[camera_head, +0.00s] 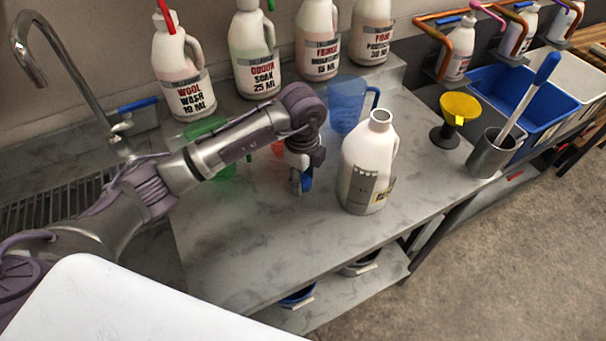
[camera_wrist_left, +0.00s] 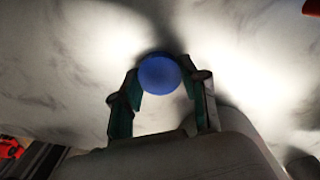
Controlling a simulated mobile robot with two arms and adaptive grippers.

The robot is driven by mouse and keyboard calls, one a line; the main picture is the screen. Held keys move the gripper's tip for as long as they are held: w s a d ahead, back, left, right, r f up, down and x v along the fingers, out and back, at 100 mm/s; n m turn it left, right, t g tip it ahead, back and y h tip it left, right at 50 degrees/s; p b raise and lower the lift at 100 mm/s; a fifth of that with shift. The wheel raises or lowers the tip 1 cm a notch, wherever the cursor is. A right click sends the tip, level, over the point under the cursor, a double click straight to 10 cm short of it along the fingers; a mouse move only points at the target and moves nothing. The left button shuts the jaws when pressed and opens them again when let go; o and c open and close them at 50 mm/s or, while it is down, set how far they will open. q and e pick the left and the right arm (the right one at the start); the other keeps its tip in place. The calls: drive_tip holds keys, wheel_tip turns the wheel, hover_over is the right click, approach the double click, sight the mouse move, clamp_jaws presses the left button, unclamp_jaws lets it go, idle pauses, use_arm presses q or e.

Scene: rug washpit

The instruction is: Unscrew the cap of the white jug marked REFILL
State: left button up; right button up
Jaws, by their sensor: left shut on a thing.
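A white jug (camera_head: 367,165) with a grey label and a small yellow mark stands upright on the grey counter in the head view. The writing on it is too small to read. Its neck (camera_head: 381,117) is open, with no cap on it. My left gripper (camera_head: 299,183) is left of the jug, apart from it, pointing down low over the counter. It is shut on a blue cap (camera_head: 307,180). The wrist view shows the round blue cap (camera_wrist_left: 160,74) between the two fingers. My right gripper is not in view.
Behind my left arm are a green jug (camera_head: 222,168), a reddish one (camera_head: 277,150) and a blue measuring jug (camera_head: 346,104). Several labelled white bottles (camera_head: 184,80) line the back. A yellow funnel (camera_head: 459,107) and a metal cup (camera_head: 490,155) stand right. The front counter is clear.

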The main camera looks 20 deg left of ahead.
sight(303, 181)
use_arm(q)
drive_tip(key=shift+f, duration=0.1)
drive_tip(key=o, duration=1.3)
drive_tip(key=shift+r, duration=0.25)
drive_tip(key=shift+w+r, duration=0.1)
drive_tip(key=shift+r, duration=0.2)
wheel_tip(303, 181, up, 11)
drive_tip(key=shift+r+b, duration=0.1)
drive_tip(key=shift+b, duration=0.85)
